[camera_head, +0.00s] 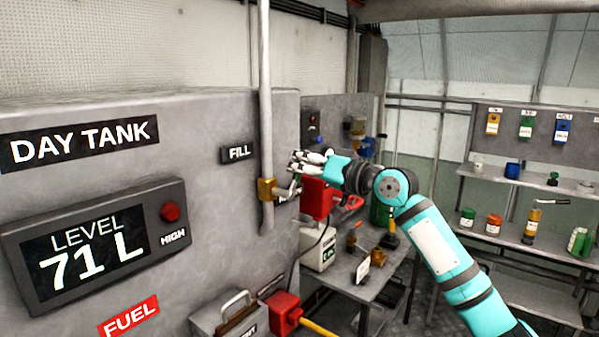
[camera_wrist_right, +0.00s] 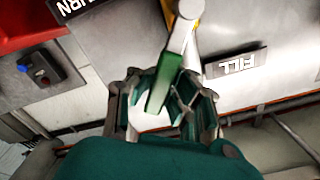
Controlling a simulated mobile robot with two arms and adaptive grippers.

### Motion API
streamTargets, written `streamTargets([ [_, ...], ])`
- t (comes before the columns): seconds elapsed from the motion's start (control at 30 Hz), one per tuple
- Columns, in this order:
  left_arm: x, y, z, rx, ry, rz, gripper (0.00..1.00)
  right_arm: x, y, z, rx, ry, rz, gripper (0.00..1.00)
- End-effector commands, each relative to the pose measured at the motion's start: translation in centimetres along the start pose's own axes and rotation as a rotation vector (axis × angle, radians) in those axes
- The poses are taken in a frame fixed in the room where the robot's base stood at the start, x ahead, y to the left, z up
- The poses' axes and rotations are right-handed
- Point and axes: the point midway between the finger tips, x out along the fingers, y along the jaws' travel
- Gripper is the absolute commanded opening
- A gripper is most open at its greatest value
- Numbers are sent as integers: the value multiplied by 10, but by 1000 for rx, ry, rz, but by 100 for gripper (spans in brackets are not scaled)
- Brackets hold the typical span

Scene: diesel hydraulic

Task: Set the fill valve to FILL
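The fill valve (camera_head: 266,189) is a brass body on the vertical pipe at the tank's right side. Its lever handle (camera_wrist_right: 164,80) has a green grip and a pale metal arm in the right wrist view. The FILL label (camera_head: 238,153) is left of the pipe; it also shows in the wrist view (camera_wrist_right: 236,63). My right gripper (camera_head: 305,162) is at the lever. In the wrist view its fingers (camera_wrist_right: 158,98) stand apart with the green grip between them; firm contact on both sides is not visible. My left gripper is out of view.
The grey day tank (camera_head: 215,215) carries a level display (camera_head: 90,245) reading 71 L. A red box (camera_head: 317,197) and a cluttered bench (camera_head: 345,283) lie behind and below my right gripper. Shelves (camera_head: 520,185) stand at the right.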

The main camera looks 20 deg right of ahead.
Motion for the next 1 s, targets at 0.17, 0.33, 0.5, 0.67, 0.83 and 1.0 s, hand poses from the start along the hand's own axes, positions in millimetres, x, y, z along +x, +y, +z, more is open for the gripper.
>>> streamTargets([
  [0.17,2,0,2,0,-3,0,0,1,-6,10,-167,-19,8,0],
  [0.33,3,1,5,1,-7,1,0,1,-16,12,-317,-22,7,0],
  [0.5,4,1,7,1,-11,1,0,1,-24,16,-441,-22,6,0],
  [0.67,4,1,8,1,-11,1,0,1,-29,18,-529,-23,5,0],
  [0.83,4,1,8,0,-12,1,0,1,-32,21,-589,-24,5,0],
  [1.0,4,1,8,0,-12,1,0,1,-34,22,-617,-24,4,0],
])
